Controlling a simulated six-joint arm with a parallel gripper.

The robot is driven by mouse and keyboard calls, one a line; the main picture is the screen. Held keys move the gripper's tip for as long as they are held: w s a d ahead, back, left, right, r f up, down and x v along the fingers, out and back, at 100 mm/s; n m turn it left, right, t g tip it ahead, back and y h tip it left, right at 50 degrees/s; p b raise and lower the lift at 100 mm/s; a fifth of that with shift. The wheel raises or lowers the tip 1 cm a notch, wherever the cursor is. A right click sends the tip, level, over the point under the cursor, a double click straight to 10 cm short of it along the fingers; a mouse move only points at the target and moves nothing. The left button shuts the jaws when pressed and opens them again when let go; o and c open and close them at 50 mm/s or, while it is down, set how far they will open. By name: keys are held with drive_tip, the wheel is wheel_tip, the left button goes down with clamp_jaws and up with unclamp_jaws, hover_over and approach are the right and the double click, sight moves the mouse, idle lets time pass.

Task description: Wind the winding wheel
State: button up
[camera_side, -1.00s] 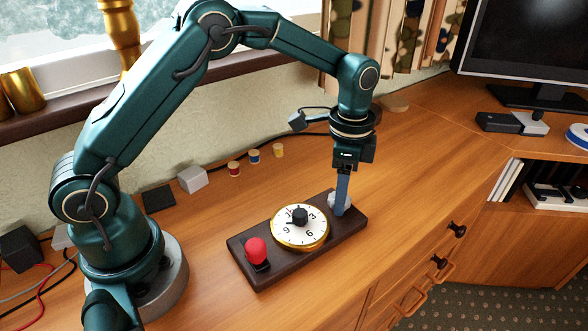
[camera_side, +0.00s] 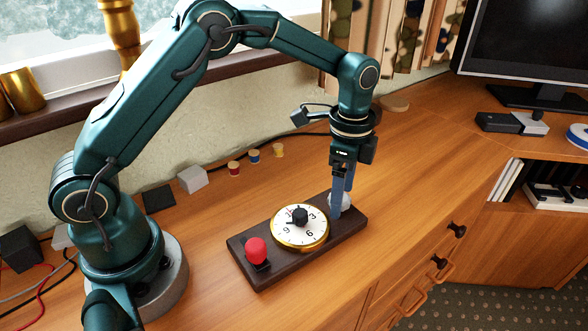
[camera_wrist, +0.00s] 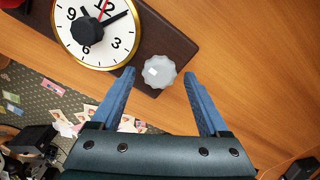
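The winding wheel (camera_wrist: 159,72) is a pale, scalloped knob with a small white mark, at one end of a dark base (camera_side: 355,228). Beside it on the base is a gold-rimmed clock dial (camera_side: 290,237) with a black centre knob. My gripper (camera_side: 339,212) points down at the wheel. In the wrist view the blue fingers of my gripper (camera_wrist: 159,70) are open, their tips on either side of the wheel with gaps to both. In the side view the fingers partly hide the wheel (camera_side: 331,203).
A red knob (camera_side: 256,250) stands at the other end of the base. Small coloured spools (camera_side: 253,156) and a grey block (camera_side: 192,179) lie behind on the wooden desk. The desktop right of the base is clear up to its front edge.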

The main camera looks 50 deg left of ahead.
drive_tip(key=shift+r, duration=0.1)
drive_tip(key=shift+r, duration=2.5)
